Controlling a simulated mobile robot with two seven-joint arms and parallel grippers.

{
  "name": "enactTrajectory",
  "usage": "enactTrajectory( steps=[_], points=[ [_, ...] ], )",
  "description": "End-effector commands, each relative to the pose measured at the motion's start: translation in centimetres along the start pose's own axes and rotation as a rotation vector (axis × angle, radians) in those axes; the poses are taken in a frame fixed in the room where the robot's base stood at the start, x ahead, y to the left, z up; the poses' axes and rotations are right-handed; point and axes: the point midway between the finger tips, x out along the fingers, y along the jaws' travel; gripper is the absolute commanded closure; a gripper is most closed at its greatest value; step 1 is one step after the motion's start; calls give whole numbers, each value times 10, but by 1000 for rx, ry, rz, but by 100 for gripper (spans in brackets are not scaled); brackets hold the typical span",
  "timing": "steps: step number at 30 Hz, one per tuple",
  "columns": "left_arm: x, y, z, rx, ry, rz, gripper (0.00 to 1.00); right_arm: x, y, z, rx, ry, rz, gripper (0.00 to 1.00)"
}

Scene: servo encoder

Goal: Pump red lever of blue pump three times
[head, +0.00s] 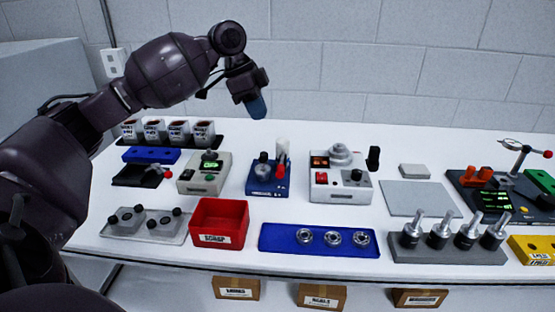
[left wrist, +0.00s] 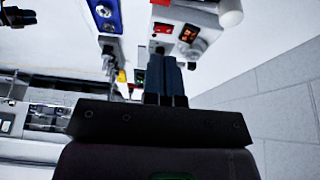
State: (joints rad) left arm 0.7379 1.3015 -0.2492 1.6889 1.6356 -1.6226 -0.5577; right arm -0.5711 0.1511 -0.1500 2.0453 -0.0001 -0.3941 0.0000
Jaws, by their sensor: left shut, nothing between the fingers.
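The blue pump (head: 262,188) stands upright on the table in the middle of the head view. Its red lever (head: 281,176) is on its right side, beside a pale upright cylinder (head: 282,149). My left gripper (head: 256,108) is above and behind the pump, pointing down, clear of the lever and touching nothing. Its fingers are shut and empty; they also show close together in the left wrist view (left wrist: 166,82). I cannot make out the red lever in the left wrist view.
In front are a red scrap bin (head: 219,222) and a blue tray (head: 286,240) with metal rings. White cups (head: 179,131) stand at the back left.

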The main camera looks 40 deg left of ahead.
Motion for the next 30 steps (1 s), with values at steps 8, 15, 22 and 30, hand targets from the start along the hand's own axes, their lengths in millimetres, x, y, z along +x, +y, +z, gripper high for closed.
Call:
enactTrajectory(
  steps=[8, 15, 22, 30],
  points=[
    [2, 0, 0, 0, 1, 0, 100, -1, -3, 4, 12, -8, 2, 57],
    [29, 0, 1, 0, -1, 4, 100, 1, -4, 12, 13, -19, 1, 57],
    [70, 0, 1, 0, -2, 4, 100, 4, -4, 15, 6, -23, -3, 57],
    [115, 0, 3, -1, -1, 3, 100, 12, -4, 14, -8, -19, -9, 57]
  ],
)
